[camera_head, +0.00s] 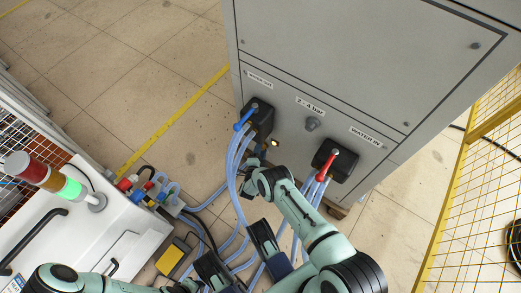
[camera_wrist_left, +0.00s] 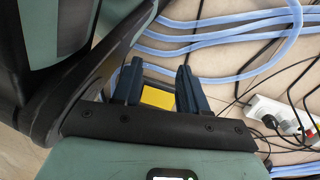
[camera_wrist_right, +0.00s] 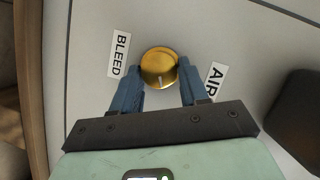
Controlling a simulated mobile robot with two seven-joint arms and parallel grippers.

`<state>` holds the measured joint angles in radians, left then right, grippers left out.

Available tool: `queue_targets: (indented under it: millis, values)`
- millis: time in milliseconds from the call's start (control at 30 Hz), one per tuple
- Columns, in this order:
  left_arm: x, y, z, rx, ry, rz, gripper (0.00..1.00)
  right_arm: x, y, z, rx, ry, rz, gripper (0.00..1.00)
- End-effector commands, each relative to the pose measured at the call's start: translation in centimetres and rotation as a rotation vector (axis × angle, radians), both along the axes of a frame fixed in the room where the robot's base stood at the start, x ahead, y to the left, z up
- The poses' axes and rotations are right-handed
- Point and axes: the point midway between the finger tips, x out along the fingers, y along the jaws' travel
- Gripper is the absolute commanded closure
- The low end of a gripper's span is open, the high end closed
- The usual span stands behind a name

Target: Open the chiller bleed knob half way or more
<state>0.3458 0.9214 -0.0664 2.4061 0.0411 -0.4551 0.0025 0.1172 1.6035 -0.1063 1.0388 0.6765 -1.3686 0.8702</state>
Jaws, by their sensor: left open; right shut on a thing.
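The bleed knob (camera_wrist_right: 158,66) is a round gold knob with a pale mark on its face. It sits on the grey chiller panel between the BLEED label (camera_wrist_right: 119,54) and the AIR label (camera_wrist_right: 214,79). In the right wrist view my right gripper (camera_wrist_right: 158,72) has one finger on each side of the knob and is shut on it. The pale mark is on the knob's side toward my gripper. In the head view the right gripper (camera_head: 256,158) is low against the chiller front, and my wrist partly hides it. My left gripper (camera_wrist_left: 158,70) is open and empty, away from the chiller panel.
The chiller cabinet (camera_head: 340,60) has a blue-handled valve (camera_head: 245,118) and a red-handled valve (camera_head: 335,155), with pale blue hoses (camera_head: 234,165) hanging below. A yellow box (camera_head: 172,258) and hoses lie near my left arm. A yellow fence (camera_head: 470,180) stands at right.

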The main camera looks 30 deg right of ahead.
Motion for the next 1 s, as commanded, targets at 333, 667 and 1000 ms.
queue_targets:
  millis: [333,667,1000]
  values:
    - [-2.2,0.3,-1.2,-0.005,0.073,0.008,0.57,0.1,-0.7,-0.2,0.121,-0.312,-0.006,0.87]
    - [-3.4,0.4,-1.6,-0.006,0.112,0.013,0.57,0.0,-0.6,-0.5,0.24,-0.597,-0.005,0.87]
    - [-3.5,0.4,-1.6,-0.007,0.114,0.012,0.57,0.1,-0.6,-0.6,0.312,-0.768,-0.005,0.87]
